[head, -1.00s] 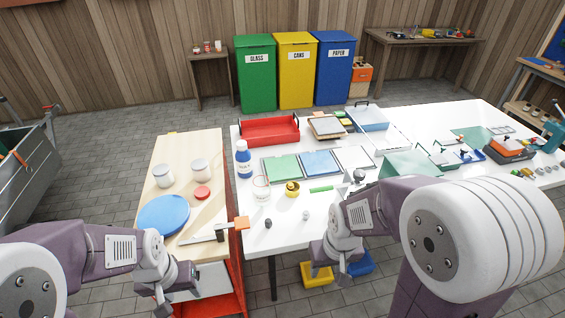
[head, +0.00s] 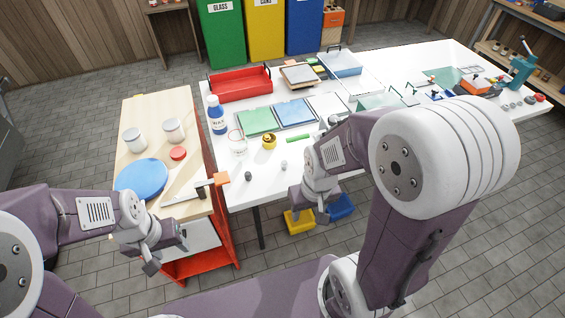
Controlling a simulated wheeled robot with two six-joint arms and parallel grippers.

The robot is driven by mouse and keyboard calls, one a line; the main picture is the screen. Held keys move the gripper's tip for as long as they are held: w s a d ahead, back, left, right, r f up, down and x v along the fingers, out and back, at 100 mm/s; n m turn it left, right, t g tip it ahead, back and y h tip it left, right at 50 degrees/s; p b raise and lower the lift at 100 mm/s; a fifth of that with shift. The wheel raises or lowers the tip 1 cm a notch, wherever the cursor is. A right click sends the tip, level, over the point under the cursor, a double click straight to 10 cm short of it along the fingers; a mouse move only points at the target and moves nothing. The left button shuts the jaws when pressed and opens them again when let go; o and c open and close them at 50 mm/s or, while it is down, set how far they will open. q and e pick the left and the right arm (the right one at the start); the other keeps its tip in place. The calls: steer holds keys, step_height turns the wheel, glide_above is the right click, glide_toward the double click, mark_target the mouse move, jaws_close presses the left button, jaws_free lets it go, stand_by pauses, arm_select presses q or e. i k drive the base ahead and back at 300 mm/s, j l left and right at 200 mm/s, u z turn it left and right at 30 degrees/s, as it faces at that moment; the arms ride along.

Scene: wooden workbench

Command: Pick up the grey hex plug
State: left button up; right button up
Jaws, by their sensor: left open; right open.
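Two small pieces lie near the front edge of the white table: a dark grey one (head: 248,176) and a paler grey one (head: 284,165). They are too small for me to tell which, if either, is the hex plug. My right gripper (head: 309,211) is open and points down just off the table's front edge, right of and nearer than both pieces, touching neither. My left gripper (head: 168,251) is open and empty, low in front of the wooden-topped cart, well left of them.
The white table (head: 222,190) also holds a yellow round part (head: 269,141), a clear jar (head: 238,145), a blue-labelled bottle (head: 216,115) and a red tray (head: 240,95). More small grey pieces (head: 516,104) lie at its far right. The wooden cart (head: 135,112) stands left, with a blue disc (head: 141,176).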

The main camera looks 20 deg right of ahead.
mark_target(284, 164)
steer(key=l+u, duration=1.1)
steer(key=l, duration=0.1)
